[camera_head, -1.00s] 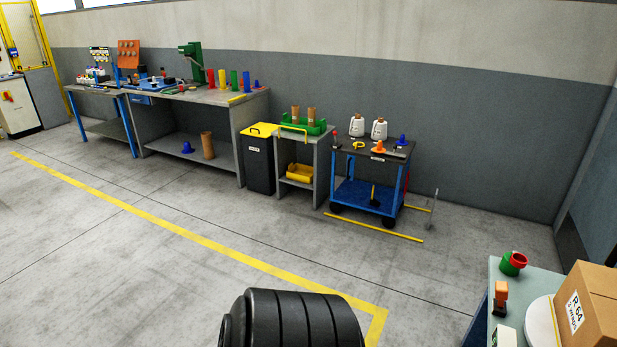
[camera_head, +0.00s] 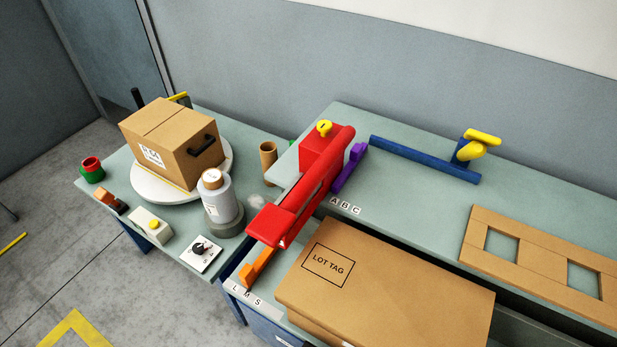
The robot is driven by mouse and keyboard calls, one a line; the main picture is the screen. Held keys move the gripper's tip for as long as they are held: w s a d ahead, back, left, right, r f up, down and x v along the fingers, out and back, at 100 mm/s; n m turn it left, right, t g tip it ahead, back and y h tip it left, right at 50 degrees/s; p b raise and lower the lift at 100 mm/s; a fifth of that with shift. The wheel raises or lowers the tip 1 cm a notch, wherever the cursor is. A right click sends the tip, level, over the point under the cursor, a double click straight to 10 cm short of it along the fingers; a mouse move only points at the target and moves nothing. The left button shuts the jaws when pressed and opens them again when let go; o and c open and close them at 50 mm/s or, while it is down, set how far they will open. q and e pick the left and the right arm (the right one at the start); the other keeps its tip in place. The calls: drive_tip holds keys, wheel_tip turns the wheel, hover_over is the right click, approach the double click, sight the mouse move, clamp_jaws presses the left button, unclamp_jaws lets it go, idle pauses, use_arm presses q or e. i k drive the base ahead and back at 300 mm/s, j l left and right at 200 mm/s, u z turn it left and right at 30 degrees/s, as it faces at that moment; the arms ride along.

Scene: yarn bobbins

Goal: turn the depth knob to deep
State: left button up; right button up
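A black knob (camera_head: 200,249) sits on a white plate (camera_head: 206,262) at the front edge of the left table. Small dark marks lie beside the knob, too small to read. A yellow round knob (camera_head: 324,128) sits on top of the long red machine (camera_head: 300,195). No label I can read shows which of these is the depth knob, or where deep lies. Neither of my grippers is in view.
A cardboard box (camera_head: 165,140) stands on a white turntable (camera_head: 165,194). A grey-white canister (camera_head: 222,203) and a box with a yellow button (camera_head: 150,224) are near the knob. A flat LOT TAG carton (camera_head: 400,290) lies right.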

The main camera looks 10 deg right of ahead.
sight(325, 126)
drive_tip(key=k+z, duration=0.2)
drive_tip(key=z, duration=0.15)
drive_tip(key=k+l+z, duration=0.1)
drive_tip(key=z, duration=0.25)
drive_tip(key=k+l+z, duration=0.2)
drive_tip(key=z, duration=0.15)
drive_tip(key=k, duration=0.05)
